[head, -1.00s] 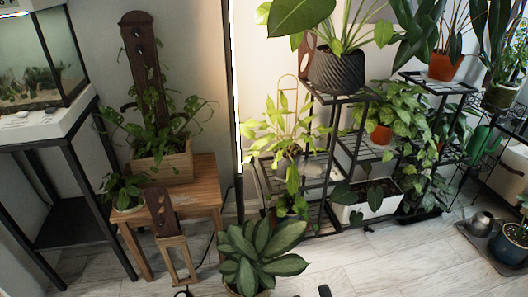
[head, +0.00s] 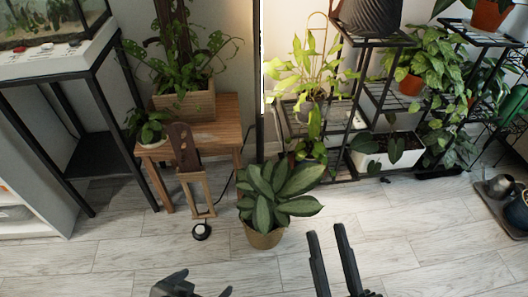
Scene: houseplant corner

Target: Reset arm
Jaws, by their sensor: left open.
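My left gripper (head: 204,284) is at the bottom edge, left of centre. Its dark fingers are spread apart with bare floor between them, and its arm is out of the picture. My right gripper (head: 326,230) rises from the bottom edge, right of centre. Its two long dark fingers point up and away, with a gap between them and nothing seen held. Both grippers are in front of the broad-leaved plant in a tan pot (head: 263,236), apart from each other.
A wooden stool (head: 222,125) holds plants at left, beside a black tank stand (head: 97,150). A small white-topped round object (head: 202,231) lies on the floor. A black plant rack (head: 345,145) stands at right. The pale floor in front is mostly clear.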

